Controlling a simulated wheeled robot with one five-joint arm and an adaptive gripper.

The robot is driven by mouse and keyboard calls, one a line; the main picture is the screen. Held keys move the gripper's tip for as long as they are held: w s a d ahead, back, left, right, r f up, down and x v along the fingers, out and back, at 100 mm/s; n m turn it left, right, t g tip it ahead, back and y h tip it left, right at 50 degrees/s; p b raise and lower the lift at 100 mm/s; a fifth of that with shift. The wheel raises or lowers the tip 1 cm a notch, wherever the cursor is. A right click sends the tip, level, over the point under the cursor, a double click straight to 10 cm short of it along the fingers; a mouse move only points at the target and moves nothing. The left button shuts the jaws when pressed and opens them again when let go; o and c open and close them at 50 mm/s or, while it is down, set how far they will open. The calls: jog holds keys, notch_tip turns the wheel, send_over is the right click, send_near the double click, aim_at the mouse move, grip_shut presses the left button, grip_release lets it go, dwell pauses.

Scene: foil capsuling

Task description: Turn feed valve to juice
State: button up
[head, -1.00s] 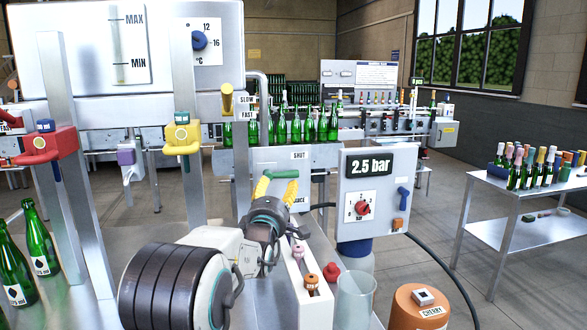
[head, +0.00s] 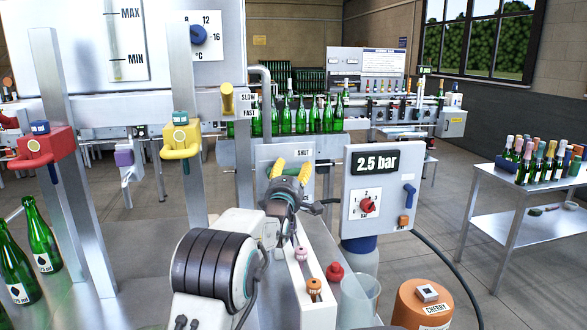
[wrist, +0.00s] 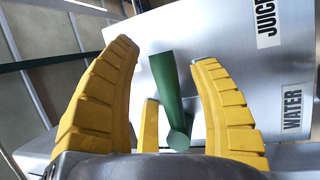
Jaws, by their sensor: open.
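The feed valve's green lever (wrist: 168,95) stands out from a bare metal panel (wrist: 225,75), which also shows in the head view (head: 268,160). In the wrist view my gripper (wrist: 166,52) is open, with one yellow finger on each side of the lever and visible gaps between. In the wrist view a JUICE label (wrist: 267,22) is at the upper right and a WATER label (wrist: 292,108) is below it. In the head view my gripper (head: 291,168) is in front of the panel, below the SHUT label (head: 302,153), and mostly hides the lever.
A pressure box (head: 384,190) reading 2.5 bar stands close to the right of my gripper. Green bottles (head: 300,118) line the conveyor behind the panel.

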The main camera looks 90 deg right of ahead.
jog(key=shift+d, duration=0.25)
grip_shut()
dwell(0.6)
